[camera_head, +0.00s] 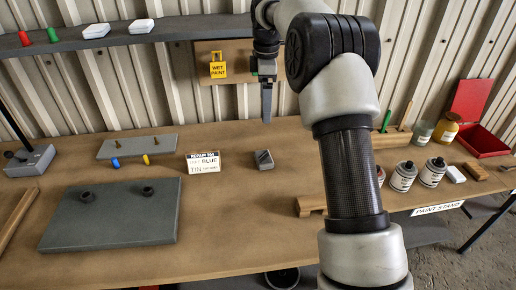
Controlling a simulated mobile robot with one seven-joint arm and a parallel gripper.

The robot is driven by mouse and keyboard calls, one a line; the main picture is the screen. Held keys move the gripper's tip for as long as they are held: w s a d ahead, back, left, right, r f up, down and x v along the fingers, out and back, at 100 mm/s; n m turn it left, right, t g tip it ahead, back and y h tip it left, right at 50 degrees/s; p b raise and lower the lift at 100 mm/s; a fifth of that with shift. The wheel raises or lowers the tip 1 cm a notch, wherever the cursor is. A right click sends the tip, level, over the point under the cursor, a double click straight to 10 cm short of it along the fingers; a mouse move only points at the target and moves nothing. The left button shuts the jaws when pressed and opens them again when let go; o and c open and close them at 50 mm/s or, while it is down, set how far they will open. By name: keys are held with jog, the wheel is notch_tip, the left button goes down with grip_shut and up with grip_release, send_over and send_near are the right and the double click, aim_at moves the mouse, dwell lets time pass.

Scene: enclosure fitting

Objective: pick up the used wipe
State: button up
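I cannot tell for sure which thing is the used wipe. A small white pad (455,173) lies at the right side of the table, beside a brown block. Two white folded pieces or packs lie on the shelf, one at the left (96,31) and one further right (141,26). A small dark grey block with a lighter patch (264,159) lies mid-table. My gripper (267,112) points down above the back of the table, behind the grey block in the picture. I see its fingers edge-on, so their gap is hidden. Nothing shows hanging from them.
A card (203,162) stands mid-table. A grey plate with two dark knobs (112,215) lies front left, a thinner plate (137,146) behind it. Labelled cans (403,176), jars (446,128) and an open red box (484,139) stand right. My arm hides part of the table.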

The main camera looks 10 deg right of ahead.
jog(key=w+f+n, duration=0.2)
jog(key=w+f, duration=0.1)
jog(key=f, duration=0.4)
jog(key=b, duration=0.1)
send_over(264, 157)
jog(key=shift+g, duration=0.4)
notch_tip(264, 157, down, 11)
jog(key=shift+s+f, duration=0.1)
jog(key=shift+f, duration=3.1)
jog(key=c, duration=1.1)
